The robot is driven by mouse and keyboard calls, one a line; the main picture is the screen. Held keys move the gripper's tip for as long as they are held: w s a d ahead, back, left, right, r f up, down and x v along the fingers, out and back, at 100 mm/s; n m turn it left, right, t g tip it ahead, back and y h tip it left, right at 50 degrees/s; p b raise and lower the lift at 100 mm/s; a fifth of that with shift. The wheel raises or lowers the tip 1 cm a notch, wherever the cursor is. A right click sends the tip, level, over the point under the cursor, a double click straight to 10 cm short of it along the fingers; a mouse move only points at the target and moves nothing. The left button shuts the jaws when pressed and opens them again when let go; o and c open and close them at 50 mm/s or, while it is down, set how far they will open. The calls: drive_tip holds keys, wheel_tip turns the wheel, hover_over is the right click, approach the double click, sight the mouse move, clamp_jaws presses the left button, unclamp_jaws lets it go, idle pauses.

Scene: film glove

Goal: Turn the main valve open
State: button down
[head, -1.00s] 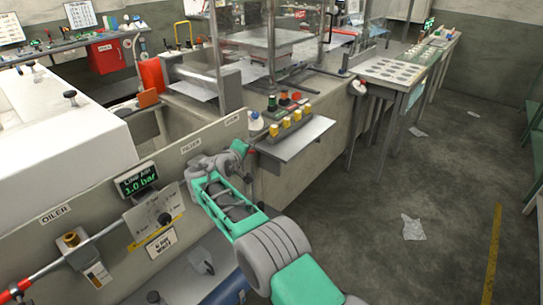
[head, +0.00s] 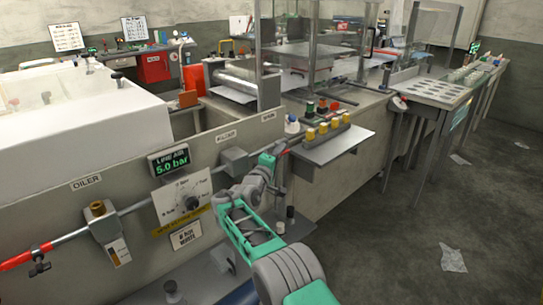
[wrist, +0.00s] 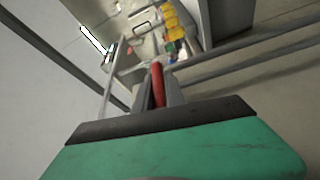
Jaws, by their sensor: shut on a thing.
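My gripper (head: 276,153) is at the pipe on the panel's right end, below the rightmost label. In the wrist view its grey fingers (wrist: 159,92) are shut around a red lever (wrist: 157,78), which I take to be the main valve's handle. In the head view only a small bit of red (head: 282,147) shows at the fingertips; the gripper hides most of the valve. The line air display (head: 169,161) on the panel reads 5.0 bar.
Left along the pipe are the oiler (head: 104,222), a rotary knob plate (head: 183,201) and another red handle (head: 25,258). Open floor (head: 400,250) lies at right, with paper scraps.

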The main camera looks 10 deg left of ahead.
drive_tip(key=c, duration=1.6)
unclamp_jaws()
drive_tip(key=shift+w+a, duration=0.1)
drive_tip(key=shift+c, duration=0.2)
drive_tip(key=shift+o, duration=1.2)
drive_tip(key=v, duration=0.7)
drive_tip(key=shift+s, duration=0.35)
drive_tip(key=shift+f, duration=0.1)
